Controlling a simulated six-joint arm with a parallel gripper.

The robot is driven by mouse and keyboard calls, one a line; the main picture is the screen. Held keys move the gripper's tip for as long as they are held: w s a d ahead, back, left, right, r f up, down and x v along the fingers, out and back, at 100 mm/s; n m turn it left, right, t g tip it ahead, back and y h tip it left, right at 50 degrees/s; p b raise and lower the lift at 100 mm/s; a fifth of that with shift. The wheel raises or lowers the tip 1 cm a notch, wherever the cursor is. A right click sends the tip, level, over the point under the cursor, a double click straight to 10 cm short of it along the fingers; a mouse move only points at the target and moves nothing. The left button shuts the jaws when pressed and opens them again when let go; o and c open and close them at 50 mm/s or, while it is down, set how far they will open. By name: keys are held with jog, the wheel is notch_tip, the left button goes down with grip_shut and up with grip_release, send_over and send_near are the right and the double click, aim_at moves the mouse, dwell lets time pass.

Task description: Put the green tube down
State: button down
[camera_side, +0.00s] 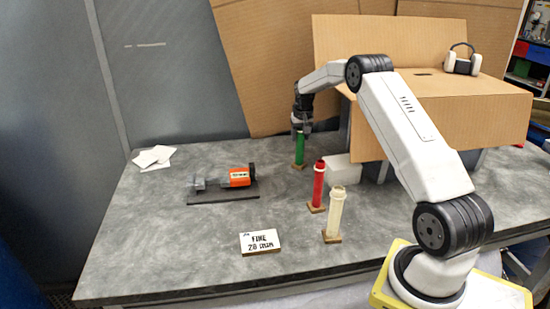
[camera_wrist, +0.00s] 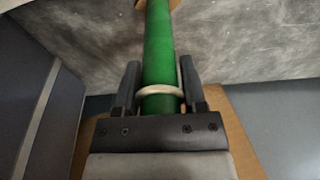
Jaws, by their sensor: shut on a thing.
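The green tube (camera_side: 299,149) is upright at the back of the grey table in the side view, with its lower end at a small wooden base (camera_side: 298,165). My gripper (camera_side: 301,125) is above it, around its top end. In the wrist view the green tube (camera_wrist: 159,50) runs between the two dark fingers of my gripper (camera_wrist: 159,88), with a pale ring around it near the fingers. Its far end meets a wooden piece at the top edge. I cannot tell whether the tube rests fully on the base.
An orange and grey tool (camera_side: 238,177) lies at left. A sign (camera_side: 261,241) is in front. A cardboard box (camera_side: 455,105) is close on the right. The table's left front is clear.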

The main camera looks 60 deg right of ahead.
jog(key=shift+f, duration=0.1)
jog(key=shift+c, duration=0.7)
grip_release()
jog(key=r, duration=0.4)
jog(key=s+a+r, duration=0.1)
jog(key=r, duration=0.7)
jog(key=shift+s+a, duration=0.15)
